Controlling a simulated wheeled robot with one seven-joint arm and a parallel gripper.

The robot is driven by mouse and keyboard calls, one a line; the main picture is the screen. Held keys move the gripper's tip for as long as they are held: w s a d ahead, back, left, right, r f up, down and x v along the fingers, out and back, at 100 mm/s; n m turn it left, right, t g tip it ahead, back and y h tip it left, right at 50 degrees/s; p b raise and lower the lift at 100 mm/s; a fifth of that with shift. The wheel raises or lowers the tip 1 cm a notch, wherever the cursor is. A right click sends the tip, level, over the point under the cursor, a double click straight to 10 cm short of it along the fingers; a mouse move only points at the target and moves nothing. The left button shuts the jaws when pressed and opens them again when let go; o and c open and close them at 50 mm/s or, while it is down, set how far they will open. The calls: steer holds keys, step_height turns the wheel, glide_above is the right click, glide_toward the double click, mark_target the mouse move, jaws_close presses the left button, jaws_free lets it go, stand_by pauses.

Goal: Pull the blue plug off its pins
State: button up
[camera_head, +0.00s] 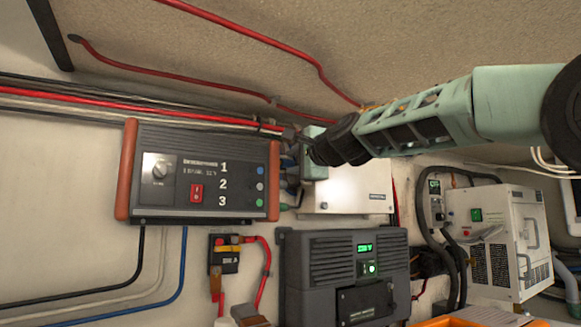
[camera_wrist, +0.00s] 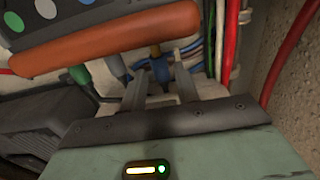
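The blue plug (camera_wrist: 160,69) is in the wrist view, below the orange end cap (camera_wrist: 110,38) of the grey control box (camera_head: 195,177). A yellowish-brown part shows at its upper end, and blue wires run beside it. My gripper (camera_wrist: 159,78) has its two fingers apart, one on each side of the blue plug. Small gaps show beside the plug, and I see no firm contact. In the head view my gripper (camera_head: 300,146) is at the box's right end, where my wrist hides the plug. The pins are not visible.
A green plug (camera_wrist: 79,75) and a grey plug (camera_wrist: 116,66) sit left of the blue one. Red cables (camera_wrist: 289,50) run at right. A pale box (camera_head: 345,189) stands close behind my wrist. A dark charger (camera_head: 345,270) is below.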

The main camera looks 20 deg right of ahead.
steer(key=shift+s+d+b, duration=0.25)
steer(key=shift+s+b, duration=0.1)
steer(key=shift+s, duration=0.8)
steer(key=shift+s+d+b, duration=0.2)
steer(key=shift+s+b, duration=0.1)
steer(key=shift+s, duration=0.8)
